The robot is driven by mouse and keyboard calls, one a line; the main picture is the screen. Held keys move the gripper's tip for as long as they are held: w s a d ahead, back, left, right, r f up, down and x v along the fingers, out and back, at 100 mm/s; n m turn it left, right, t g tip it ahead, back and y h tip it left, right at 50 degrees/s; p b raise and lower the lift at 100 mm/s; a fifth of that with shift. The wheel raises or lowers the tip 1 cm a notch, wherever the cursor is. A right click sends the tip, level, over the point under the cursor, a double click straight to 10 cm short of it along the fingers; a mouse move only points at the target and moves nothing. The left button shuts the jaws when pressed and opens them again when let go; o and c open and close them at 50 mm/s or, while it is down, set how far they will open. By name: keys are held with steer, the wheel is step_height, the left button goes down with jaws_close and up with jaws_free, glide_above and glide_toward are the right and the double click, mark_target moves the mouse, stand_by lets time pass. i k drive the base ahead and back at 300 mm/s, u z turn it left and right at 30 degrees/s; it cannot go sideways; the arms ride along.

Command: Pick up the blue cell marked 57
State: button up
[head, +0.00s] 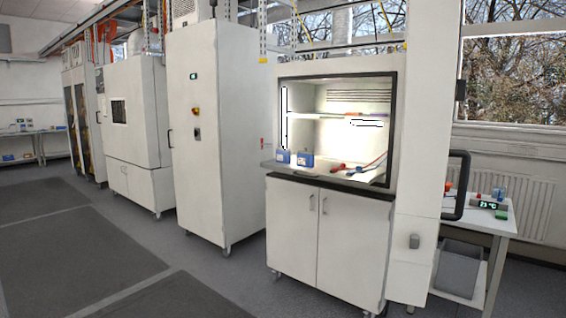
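Two blue blocks that look like cells stand in the lit cabinet (335,188) at centre right in the head view. The left blue block (283,156) and the right blue block (305,160) are side by side near the left front of its shelf. Any markings on them are too small to read, so I cannot tell which is 57. More small blue items lie on the far-left table (35,132), and one blue item (498,193) is on the right table (506,228). My gripper is not in view.
Red and blue leads (372,163) lie on the cabinet's right side. Grey floor with dark mats (75,250) is clear in front.

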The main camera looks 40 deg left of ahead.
mark_target(282, 157)
steer(key=u, duration=0.7)
steer(key=i, duration=0.25)
steer(key=u, duration=0.9)
steer(key=i, duration=2.1)
steer(key=z, duration=0.6)
